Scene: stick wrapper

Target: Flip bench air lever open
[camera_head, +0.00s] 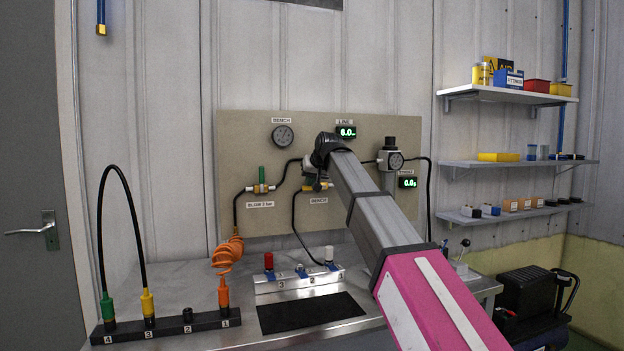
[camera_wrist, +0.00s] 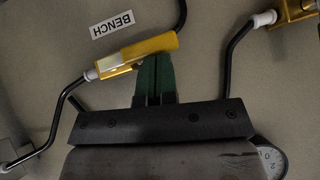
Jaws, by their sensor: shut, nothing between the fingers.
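The bench air valve (camera_head: 321,187) is a yellow fitting on the beige panel, above a BENCH label and partly hidden by my arm. In the wrist view, its yellow body (camera_wrist: 146,50) lies slanted beside the BENCH label, with a white collar and a black pipe at its left end. My gripper (camera_wrist: 153,80) is shut and empty, its narrow green and black tips close against or overlapping the yellow body; contact is unclear. In the head view, my gripper (camera_head: 311,178) is at the valve, mostly hidden by my wrist. I cannot clearly separate the lever from the tips.
A second valve (camera_head: 261,187) with an upright green handle is to the left, labelled BLOW. A BENCH gauge (camera_head: 282,136) is above, and a regulator (camera_head: 390,159) is to the right. Below, a metal workbench (camera_head: 180,278) holds a numbered black rack (camera_head: 170,325) and a black mat (camera_head: 308,313).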

